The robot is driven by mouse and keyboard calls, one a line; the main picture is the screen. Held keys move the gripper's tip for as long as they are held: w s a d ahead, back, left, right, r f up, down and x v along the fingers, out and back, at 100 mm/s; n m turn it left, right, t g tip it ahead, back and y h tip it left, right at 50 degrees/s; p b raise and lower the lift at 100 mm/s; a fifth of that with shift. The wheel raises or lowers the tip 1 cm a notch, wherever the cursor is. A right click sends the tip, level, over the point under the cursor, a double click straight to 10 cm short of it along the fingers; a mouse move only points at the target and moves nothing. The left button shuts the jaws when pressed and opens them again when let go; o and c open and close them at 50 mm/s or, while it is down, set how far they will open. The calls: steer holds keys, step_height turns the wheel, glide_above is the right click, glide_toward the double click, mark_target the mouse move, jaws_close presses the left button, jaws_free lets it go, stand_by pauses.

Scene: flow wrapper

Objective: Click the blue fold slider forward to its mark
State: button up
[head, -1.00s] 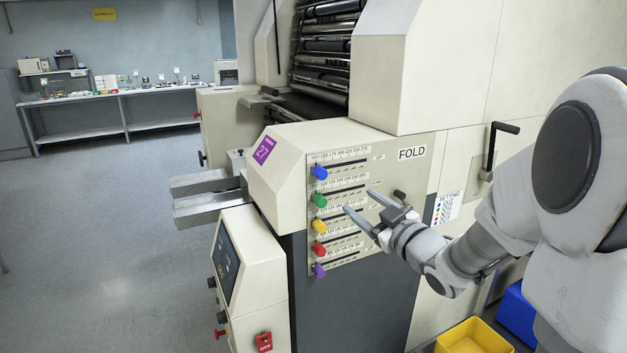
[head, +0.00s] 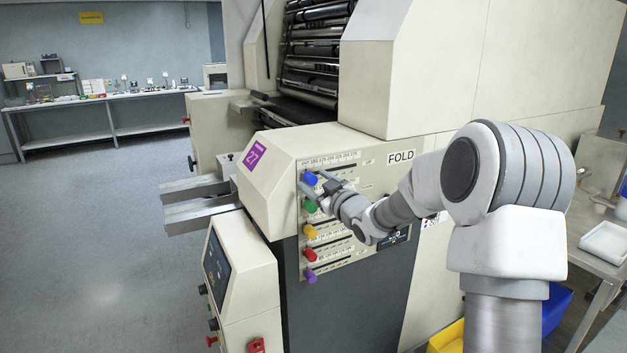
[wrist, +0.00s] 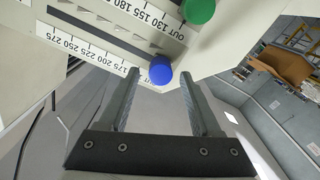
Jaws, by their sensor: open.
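The blue fold slider (head: 310,178) is the top knob on the FOLD panel (head: 345,255), at the left end of its slot in the head view. In the wrist view the blue knob (wrist: 160,71) sits between my fingertips, with a visible gap on either side. My gripper (head: 315,182) is open at the blue knob, its fingers pointing at the panel; it also shows in the wrist view (wrist: 159,77). A printed number scale (wrist: 95,65) runs beside the blue knob's slot. My gripper covers part of that slot in the head view.
The green knob (head: 309,206) is just below the blue one, close to my lower finger. Yellow (head: 310,231), red (head: 310,254) and purple (head: 310,276) knobs follow underneath. A yellow bin (head: 446,337) and a blue bin (head: 556,308) stand below my arm.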

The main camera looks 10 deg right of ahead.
steer(key=shift+w+a, duration=0.2)
steer(key=shift+w, duration=0.25)
jaws_close()
stand_by(1.2)
